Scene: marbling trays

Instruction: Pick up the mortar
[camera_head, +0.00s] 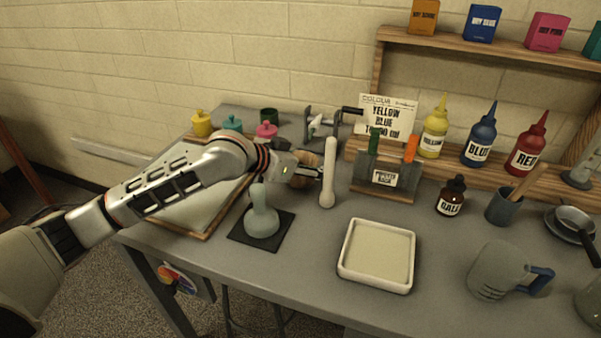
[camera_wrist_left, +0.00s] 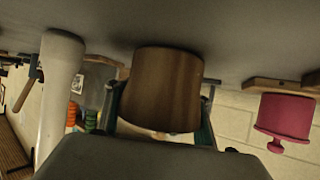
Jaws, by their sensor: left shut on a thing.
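The mortar (camera_wrist_left: 168,85) is a brown, wood-grained round vessel in the left wrist view, where the picture is upside down. It sits between the two fingers of my left gripper (camera_wrist_left: 160,112), which is shut on it. In the head view the mortar (camera_head: 304,161) is partly hidden behind my left gripper (camera_head: 306,172). Its base appears at or very near the grey tabletop; I cannot tell if there is a gap. My right gripper is not in view.
A tall white pestle-like piece (camera_head: 328,180) stands close to the right of my left gripper. A pale flask (camera_head: 262,220) on a dark mat is in front of it. A pink pot (camera_head: 267,130) is behind. A cream tray (camera_head: 346,262) lies at front centre.

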